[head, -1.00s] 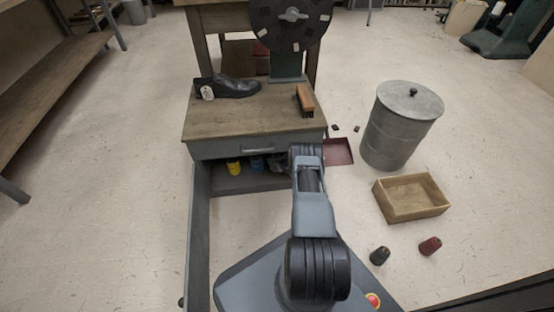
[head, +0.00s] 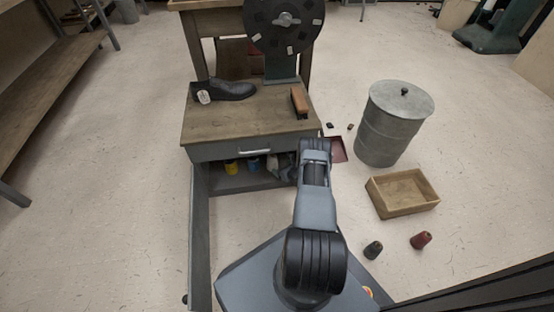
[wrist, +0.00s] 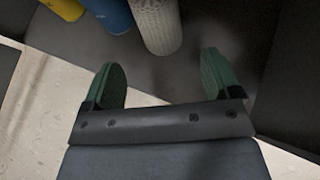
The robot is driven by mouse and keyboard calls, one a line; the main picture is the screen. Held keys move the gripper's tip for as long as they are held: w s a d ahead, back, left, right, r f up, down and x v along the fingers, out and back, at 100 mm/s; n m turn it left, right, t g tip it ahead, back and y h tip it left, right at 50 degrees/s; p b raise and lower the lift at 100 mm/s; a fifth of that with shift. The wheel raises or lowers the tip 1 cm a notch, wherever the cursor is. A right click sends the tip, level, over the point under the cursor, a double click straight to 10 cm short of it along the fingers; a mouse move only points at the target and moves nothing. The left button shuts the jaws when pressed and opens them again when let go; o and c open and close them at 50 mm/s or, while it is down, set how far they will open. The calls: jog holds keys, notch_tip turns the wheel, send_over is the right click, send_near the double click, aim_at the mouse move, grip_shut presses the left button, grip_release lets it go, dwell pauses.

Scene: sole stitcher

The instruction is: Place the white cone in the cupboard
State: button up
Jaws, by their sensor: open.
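The white cone (wrist: 158,25) stands on the dark cupboard floor in the wrist view, with a pale textured surface. A blue cone (wrist: 110,14) and a yellow cone (wrist: 65,8) are to its left. My gripper (wrist: 160,68) is open, its two green fingertips pointing at the white cone. The cone lies just beyond the fingertips, roughly between their lines, and they appear not to touch it. In the head view, the cupboard (head: 235,188) under the bench is open. Its yellow (head: 231,166) and blue (head: 256,163) cones show; my arm hides my gripper.
The open cupboard door (head: 199,235) sticks out on the left. A shoe (head: 230,91) and a brush (head: 299,101) lie on the bench top. A metal bin (head: 393,130), a wooden box (head: 402,211), a black cone (head: 373,250) and a red cone (head: 421,240) are on the floor at right.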

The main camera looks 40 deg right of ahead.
jog(key=s+p, duration=0.1)
jog(key=s, duration=0.3)
jog(key=shift+s, duration=0.35)
dwell(0.3)
